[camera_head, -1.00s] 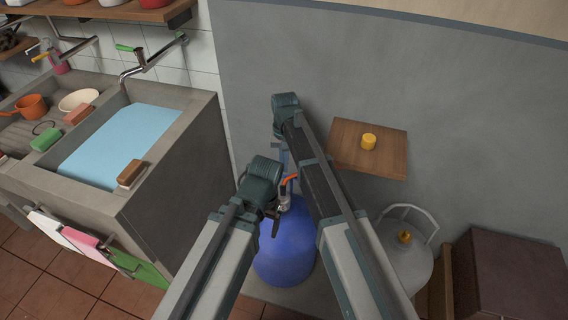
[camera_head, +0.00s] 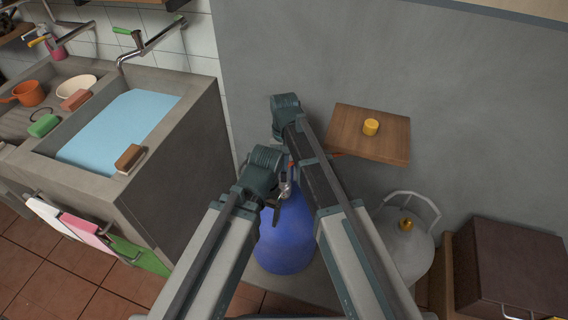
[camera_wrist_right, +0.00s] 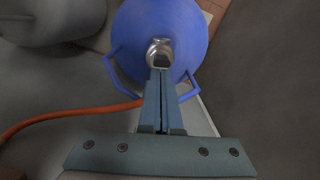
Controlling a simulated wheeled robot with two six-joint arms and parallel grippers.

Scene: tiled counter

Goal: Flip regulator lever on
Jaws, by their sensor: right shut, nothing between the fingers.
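An orange hose (camera_wrist_right: 75,117) runs off to the left in the wrist view. My right gripper (camera_head: 284,176) is shut and empty. In the wrist view its fingertips (camera_wrist_right: 159,75) are at the near side of the regulator; contact cannot be told. The lever cannot be made out clearly.
A wooden shelf (camera_head: 368,136) with a yellow knob-like piece (camera_head: 371,127) juts from the wall. A grey cylinder (camera_head: 405,248) and a brown box (camera_head: 510,265) stand at the right. A concrete sink (camera_head: 185,125) stands at the left.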

